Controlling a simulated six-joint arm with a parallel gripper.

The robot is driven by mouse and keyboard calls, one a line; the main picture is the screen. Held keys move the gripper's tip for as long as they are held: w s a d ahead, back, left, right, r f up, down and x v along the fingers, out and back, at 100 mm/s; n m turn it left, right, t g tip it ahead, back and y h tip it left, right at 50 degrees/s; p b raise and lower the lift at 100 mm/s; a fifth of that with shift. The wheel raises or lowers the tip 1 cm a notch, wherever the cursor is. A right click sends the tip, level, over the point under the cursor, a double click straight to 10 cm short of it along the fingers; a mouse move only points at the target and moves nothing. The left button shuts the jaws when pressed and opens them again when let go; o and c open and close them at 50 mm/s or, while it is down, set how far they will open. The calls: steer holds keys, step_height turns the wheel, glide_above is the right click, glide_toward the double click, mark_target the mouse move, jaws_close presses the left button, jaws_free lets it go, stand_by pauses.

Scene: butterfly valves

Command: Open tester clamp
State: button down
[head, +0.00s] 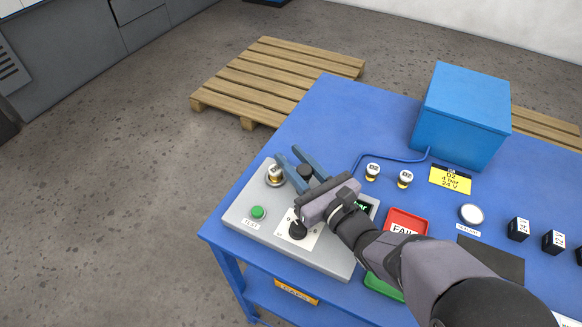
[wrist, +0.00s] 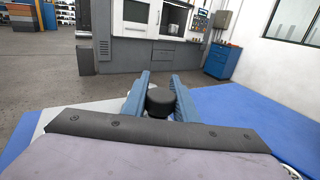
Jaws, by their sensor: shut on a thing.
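The tester (head: 240,219) is a grey box at the front left corner of the blue table. It has a green TEST button (head: 258,212), a black rotary knob (head: 298,230) and a small display partly behind my gripper. The clamp's black round handle end (head: 305,171) sits between the two blue fingers of my gripper (head: 290,156). In the wrist view, the black handle end (wrist: 160,101) is between the fingers (wrist: 160,76), which are shut on it. A brass and white part (head: 274,175) stands on the tester, left of the fingers. The clamp's lower parts are hidden.
Two small labelled parts (head: 389,175) and a blue box (head: 463,112) stand behind and right. A blue hose (head: 385,157) runs to the box. A red FAIL tray (head: 406,221) and green tray (head: 383,286) lie right of the tester. Black blocks (head: 518,229) stand farther right.

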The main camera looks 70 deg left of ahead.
mark_target(308, 178)
steer(key=shift+w+f+m+t+b, duration=0.15)
steer(key=shift+m+t+b, duration=0.35)
steer(key=shift+b, duration=0.55)
steer(key=shift+w+f+m+t+b, duration=0.1)
steer(key=shift+m+t+b, duration=0.2)
steer(key=shift+t+b, duration=0.55)
steer(key=shift+w+r+m+t+y+b, duration=0.15)
steer(key=shift+m+t+y+b, duration=0.3)
steer(key=shift+b, duration=0.6)
steer(key=shift+r, duration=0.15)
steer(key=c, duration=1.4)
jaws_free()
steer(key=shift+w+d+b, duration=0.15)
steer(key=shift+d+b, duration=0.25)
steer(key=shift+d, duration=1.4)
steer(key=shift+w+d+b, duration=0.1)
steer(key=shift+d+b, duration=0.25)
steer(key=shift+d, duration=1.45)
